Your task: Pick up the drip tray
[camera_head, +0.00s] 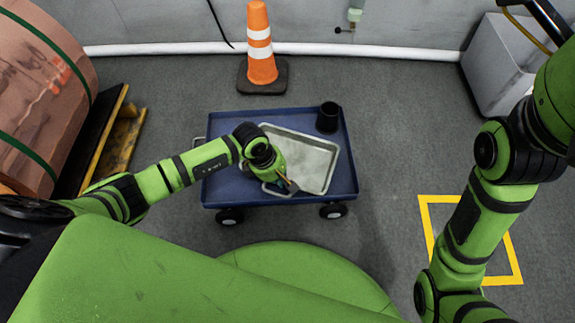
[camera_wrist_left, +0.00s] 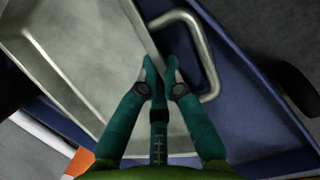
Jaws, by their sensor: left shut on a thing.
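The drip tray (camera_head: 312,160) is a shallow, pale metal tray lying on the blue cart. The tray's near left part is hidden by my left arm in the head view. My right arm shows at the right, but its gripper is out of view.
The blue cart (camera_head: 228,192) stands on wheels and also holds a black cup (camera_head: 327,118) beyond the tray. An orange cone (camera_head: 260,50) stands behind it. A copper coil (camera_head: 40,90) is at left, a grey box (camera_head: 497,65) at far right. A yellow floor square (camera_head: 426,218) lies right.

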